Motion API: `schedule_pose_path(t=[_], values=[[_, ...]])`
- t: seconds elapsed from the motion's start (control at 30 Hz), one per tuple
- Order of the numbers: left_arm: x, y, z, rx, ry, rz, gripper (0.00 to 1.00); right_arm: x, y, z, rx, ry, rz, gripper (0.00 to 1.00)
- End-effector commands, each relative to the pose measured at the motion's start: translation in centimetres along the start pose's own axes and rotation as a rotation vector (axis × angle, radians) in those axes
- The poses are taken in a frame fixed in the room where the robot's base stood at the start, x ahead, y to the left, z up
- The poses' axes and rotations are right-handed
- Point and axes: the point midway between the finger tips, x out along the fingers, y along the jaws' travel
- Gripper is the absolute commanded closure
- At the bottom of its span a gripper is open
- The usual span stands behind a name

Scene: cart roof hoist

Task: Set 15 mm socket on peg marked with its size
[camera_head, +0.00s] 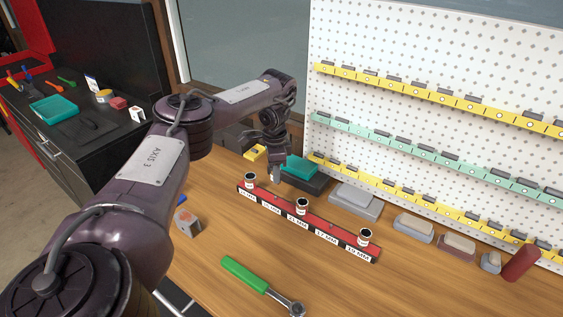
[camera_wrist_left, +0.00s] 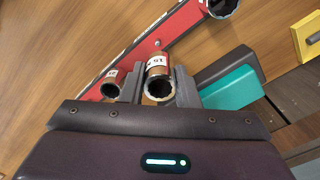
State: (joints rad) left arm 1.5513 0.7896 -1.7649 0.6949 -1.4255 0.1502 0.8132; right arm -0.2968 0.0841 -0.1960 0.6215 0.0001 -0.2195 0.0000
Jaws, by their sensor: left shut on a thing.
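My left gripper (camera_head: 277,174) hangs beside the left half of the red rail (camera_head: 338,238), seen from the head. In the left wrist view its fingers (camera_wrist_left: 159,90) are shut on a metal socket (camera_wrist_left: 158,88) with a white label that seems to read 15, upside down. The rail lies on the bench with white size labels along its front. Three sockets stand on it, at the left end (camera_head: 249,180), middle (camera_head: 302,206) and right end (camera_head: 365,237). The right labels read 17 MM and 19 MM; the left ones are hard to read. My right gripper is out of view.
A green-handled ratchet (camera_head: 247,274) lies in front of the rail. A teal and black box (camera_head: 302,170) stands behind it. Grey blocks (camera_head: 356,202) and a dark red cylinder (camera_head: 521,263) line the pegboard (camera_head: 430,90) base. Bare bench lies right of the ratchet.

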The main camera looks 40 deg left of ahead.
Motion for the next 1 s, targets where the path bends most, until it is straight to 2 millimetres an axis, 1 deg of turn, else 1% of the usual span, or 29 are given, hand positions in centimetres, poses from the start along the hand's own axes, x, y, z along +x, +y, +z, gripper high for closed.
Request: schedule_pose_path(t=[0.23, 0.37, 0.47, 0.6, 0.67, 0.9, 1.0], values=[[0.0, 0.0, -0.1, -0.001, 0.000, 0.000, 0.96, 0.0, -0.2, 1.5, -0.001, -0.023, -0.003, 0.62], [-0.1, 0.1, -0.1, -0.001, 0.000, 0.001, 0.96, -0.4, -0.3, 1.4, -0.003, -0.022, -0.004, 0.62], [-0.1, 0.1, 0.0, -0.001, -0.001, 0.002, 0.96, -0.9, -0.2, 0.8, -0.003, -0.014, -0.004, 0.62], [1.2, 0.1, 0.0, -0.001, -0.001, 0.001, 0.96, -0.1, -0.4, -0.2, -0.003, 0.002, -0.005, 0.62], [1.8, 0.1, 0.0, -0.002, -0.002, 0.001, 0.96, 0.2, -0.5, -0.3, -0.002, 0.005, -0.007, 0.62], [4.1, 0.1, -0.1, -0.001, 0.000, 0.001, 0.96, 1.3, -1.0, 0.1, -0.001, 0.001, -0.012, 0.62], [4.7, 0.1, 0.0, -0.001, 0.000, 0.001, 0.96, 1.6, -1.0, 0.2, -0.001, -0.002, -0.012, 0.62]])
